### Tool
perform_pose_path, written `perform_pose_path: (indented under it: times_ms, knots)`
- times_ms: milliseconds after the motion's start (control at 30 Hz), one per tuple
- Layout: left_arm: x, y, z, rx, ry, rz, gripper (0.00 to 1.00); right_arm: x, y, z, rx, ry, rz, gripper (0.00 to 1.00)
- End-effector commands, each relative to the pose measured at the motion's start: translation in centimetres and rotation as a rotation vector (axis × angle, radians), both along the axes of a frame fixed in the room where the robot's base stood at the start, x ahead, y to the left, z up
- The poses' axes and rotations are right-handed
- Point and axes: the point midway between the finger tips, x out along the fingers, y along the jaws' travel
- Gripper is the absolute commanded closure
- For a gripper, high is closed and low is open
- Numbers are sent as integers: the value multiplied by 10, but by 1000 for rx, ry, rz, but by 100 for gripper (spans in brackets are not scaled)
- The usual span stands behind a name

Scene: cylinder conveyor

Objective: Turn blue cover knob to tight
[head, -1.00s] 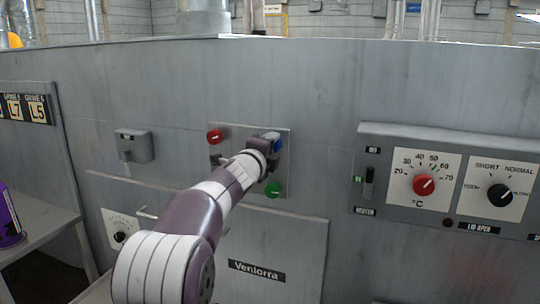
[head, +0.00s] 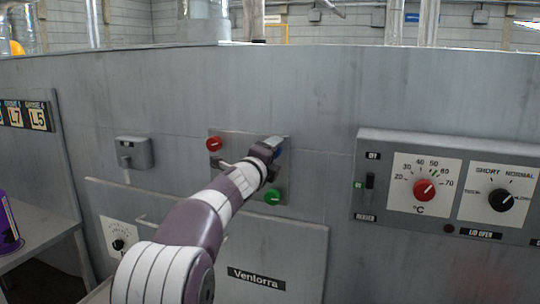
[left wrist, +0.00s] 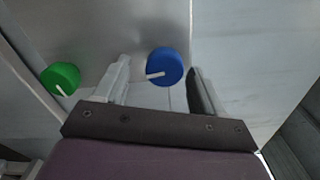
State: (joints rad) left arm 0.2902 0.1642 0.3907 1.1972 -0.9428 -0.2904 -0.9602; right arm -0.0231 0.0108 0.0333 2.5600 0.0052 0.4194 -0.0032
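The blue knob (left wrist: 164,66) is round with a white pointer line. In the left wrist view it sits between the two spread fingers of my left gripper (left wrist: 160,88), with a gap visible on each side. In the head view only a small part of the blue knob (head: 278,150) shows past my left gripper (head: 270,153), which covers most of it. The knob is on a grey wall plate (head: 240,140) with a red knob (head: 214,144) at upper left and a green knob (head: 272,196) below. My right gripper is in neither view.
A control panel (head: 455,140) with a red temperature dial (head: 424,190) and a black dial (head: 501,198) juts from the wall at right. A small grey box (head: 134,152) is at left. A table (head: 40,232) with a purple object (head: 8,222) stands at far left.

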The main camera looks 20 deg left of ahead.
Motion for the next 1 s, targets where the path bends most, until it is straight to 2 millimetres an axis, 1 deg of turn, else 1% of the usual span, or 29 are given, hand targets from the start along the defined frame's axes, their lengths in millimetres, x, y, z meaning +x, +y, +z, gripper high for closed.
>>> perform_pose_path:
  times_ms: [233, 333, 367, 467, 600, 700, 833, 900, 1000]
  knots:
    - [-1, 0, 3, 0, -5, 0, 31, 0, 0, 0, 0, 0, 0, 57]
    - [-10, 0, 2, 0, -6, 1, 31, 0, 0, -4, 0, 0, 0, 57]
    - [-14, 0, 2, 0, -7, 2, 31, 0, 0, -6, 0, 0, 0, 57]
    - [-37, -2, 2, 2, -9, 1, 31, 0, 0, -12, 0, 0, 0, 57]
    - [-75, -4, 2, 2, -7, 1, 31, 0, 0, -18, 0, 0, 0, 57]
    - [-98, -5, 2, 0, -5, 3, 31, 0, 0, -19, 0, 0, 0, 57]
    - [-118, -7, 3, 1, -5, 2, 31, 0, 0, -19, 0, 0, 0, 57]
    - [-124, -7, 2, 0, -4, 2, 31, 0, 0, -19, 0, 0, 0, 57]
    - [-127, -8, 2, 0, -2, 0, 31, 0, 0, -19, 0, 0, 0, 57]
